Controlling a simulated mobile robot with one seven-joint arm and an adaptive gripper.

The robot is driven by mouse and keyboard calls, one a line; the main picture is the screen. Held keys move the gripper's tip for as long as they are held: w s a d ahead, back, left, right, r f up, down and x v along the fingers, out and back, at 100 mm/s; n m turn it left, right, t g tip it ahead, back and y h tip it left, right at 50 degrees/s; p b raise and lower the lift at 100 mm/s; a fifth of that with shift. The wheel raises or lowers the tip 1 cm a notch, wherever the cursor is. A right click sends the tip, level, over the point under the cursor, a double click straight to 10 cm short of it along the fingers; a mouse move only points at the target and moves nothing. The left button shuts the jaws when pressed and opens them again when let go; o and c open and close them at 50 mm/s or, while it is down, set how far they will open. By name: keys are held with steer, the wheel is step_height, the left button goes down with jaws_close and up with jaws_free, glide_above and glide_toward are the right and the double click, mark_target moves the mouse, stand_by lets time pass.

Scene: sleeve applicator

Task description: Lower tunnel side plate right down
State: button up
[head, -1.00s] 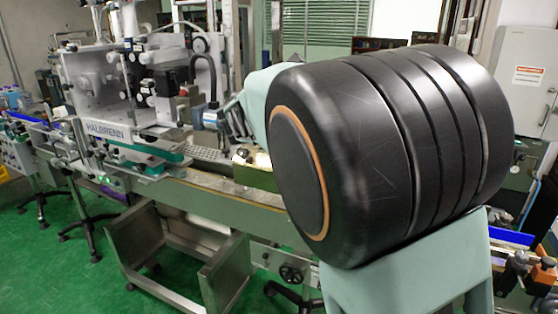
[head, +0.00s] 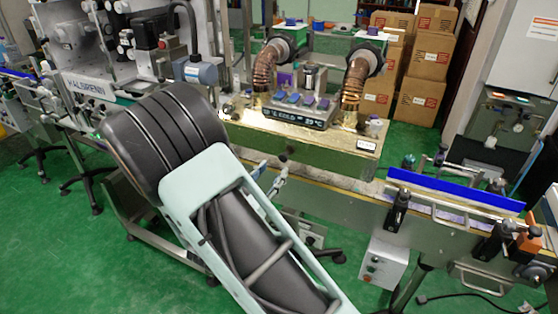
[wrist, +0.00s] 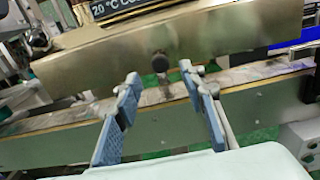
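The heat tunnel's brass-coloured side plate (head: 318,145) faces me in the head view, below the display and copper ducts. In the wrist view the plate (wrist: 225,45) spans the top, its lower edge above the conveyor so the belt shows beneath. A round black knob (wrist: 160,61) sits near its lower edge; it also shows as a dark spot in the head view (head: 283,157). My gripper (wrist: 160,76) is open and empty, its two blue-grey fingers apart and pointing towards the knob from below, one on each side. I cannot tell whether they touch. My gripper (head: 268,174) is small in the head view.
The conveyor (head: 340,187) runs under the tunnel. A blue guide rail (head: 455,190) and black clamps stand to the right. A grey control box (head: 385,262) hangs below. The labelling machine (head: 95,60) is at left, cardboard boxes (head: 425,55) behind.

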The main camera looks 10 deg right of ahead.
mark_target(282, 158)
steer(key=x, duration=0.5)
steer(key=shift+w+d, duration=0.2)
steer(key=shift+w, duration=0.15)
jaws_close()
